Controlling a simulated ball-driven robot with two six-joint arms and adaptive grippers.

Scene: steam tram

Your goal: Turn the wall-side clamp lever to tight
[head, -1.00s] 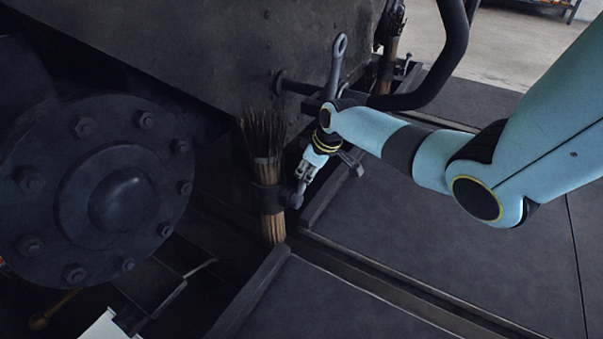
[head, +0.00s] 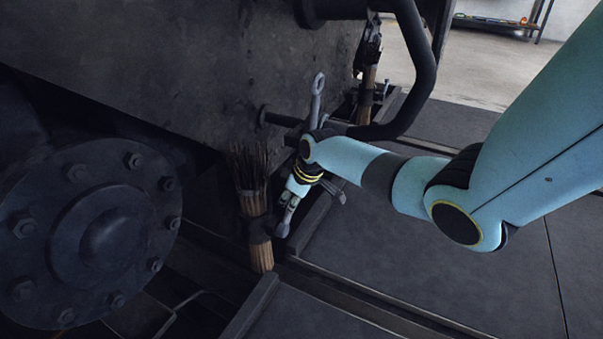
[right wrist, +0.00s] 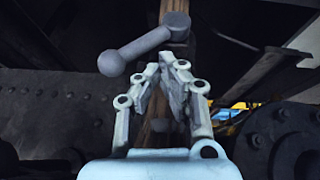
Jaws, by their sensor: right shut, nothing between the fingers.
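A clamp lever (head: 283,226) with a round end sits at the near brush (head: 255,222). In the right wrist view the grey lever (right wrist: 143,49) runs from a round hub at upper right down left to a ball end. My right gripper (head: 287,211) is just above the lever in the head view. In the right wrist view its fingers (right wrist: 171,66) converge, shut and empty, just below the lever; I cannot tell whether they touch it. The frames do not show whether this lever is the wall-side one. My left gripper is not in view.
A dark riveted panel (head: 190,60) stands behind the brush, with a curved black pipe (head: 421,85) to its right. An upright ring-ended bar (head: 317,95) rises behind my wrist. A bolted round cover (head: 95,235) is at left. The dark floor plates (head: 440,250) at right are clear.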

